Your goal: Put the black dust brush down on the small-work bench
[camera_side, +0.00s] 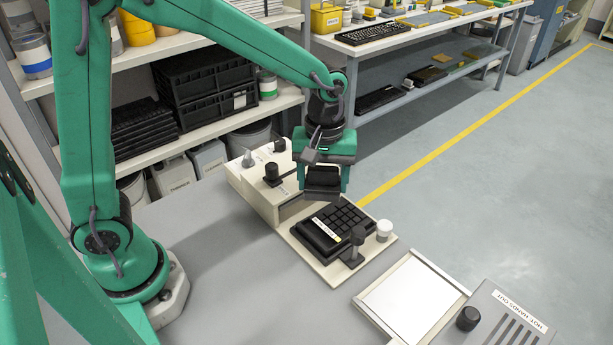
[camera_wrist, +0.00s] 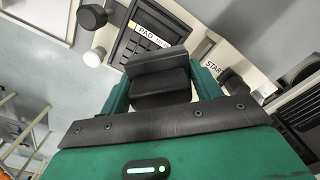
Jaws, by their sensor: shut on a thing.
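My gripper (camera_side: 322,168) hangs over the keypad fixture, jaws down. It is shut on a black, blocky thing, which I take for the black dust brush (camera_side: 322,186); no bristles can be made out. In the wrist view the brush (camera_wrist: 156,62) sits between the two green fingers. It is above the fixture's far edge; I cannot tell the exact gap. A grey bench top (camera_side: 225,265) lies below my arm. A second bench (camera_side: 420,37) with a keyboard stands at the back. No label shows which one is the small-work bench.
A black keypad (camera_side: 338,225) sits in the cream fixture (camera_side: 322,268), with a black post (camera_side: 353,245) and white knob (camera_side: 384,230) beside it. A white tray (camera_side: 408,298) and a vented unit marked hot (camera_side: 500,322) stand at the right. Shelves with black crates (camera_side: 205,85) are behind.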

